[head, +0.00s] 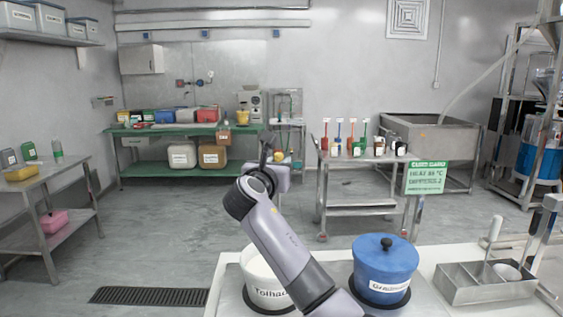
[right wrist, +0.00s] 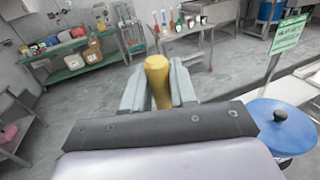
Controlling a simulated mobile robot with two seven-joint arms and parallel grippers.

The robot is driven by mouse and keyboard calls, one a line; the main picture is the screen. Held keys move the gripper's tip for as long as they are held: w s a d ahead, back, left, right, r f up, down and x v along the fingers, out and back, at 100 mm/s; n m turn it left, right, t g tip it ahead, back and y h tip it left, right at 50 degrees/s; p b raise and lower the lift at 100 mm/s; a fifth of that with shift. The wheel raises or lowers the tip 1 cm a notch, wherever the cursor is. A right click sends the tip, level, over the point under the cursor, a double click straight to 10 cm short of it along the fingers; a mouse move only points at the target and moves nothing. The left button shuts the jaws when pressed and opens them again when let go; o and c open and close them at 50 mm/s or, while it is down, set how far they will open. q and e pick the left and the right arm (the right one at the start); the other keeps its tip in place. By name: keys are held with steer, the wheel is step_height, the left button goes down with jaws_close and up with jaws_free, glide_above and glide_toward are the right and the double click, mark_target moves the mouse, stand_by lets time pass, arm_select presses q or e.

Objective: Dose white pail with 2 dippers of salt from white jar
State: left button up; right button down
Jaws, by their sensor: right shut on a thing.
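My right gripper (head: 268,160) is raised over the floor beyond the front counter. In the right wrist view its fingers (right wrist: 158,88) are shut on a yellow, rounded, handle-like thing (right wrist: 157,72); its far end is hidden. A white pail (head: 258,268) with a dark-lettered label stands on the front counter, partly hidden behind my right arm. Small jars stand on the steel cart in the back; one looks whitish (head: 379,146), but its label is too small to read. Red, blue, orange and green handles rise among them. My left gripper is not in view.
A blue lidded pail (head: 385,262) stands right of the white pail. A steel divided tray (head: 470,296) is at the counter's right. The steel cart (head: 358,161) stands before a sink (head: 440,142). The floor between is clear.

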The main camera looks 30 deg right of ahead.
steer(key=shift+s+d, duration=0.1)
stand_by(0.4)
steer(key=s+d+f+m+h+b, duration=0.1)
steer(key=s+d+f+m+b, duration=0.9)
steer(key=f+m, duration=0.4)
steer(key=s+d+m, duration=0.1)
steer(key=s, duration=0.1)
steer(key=shift+s+f, duration=0.15)
steer(key=shift+s, duration=0.25)
stand_by(0.8)
steer(key=shift+d, duration=0.1)
stand_by(0.6)
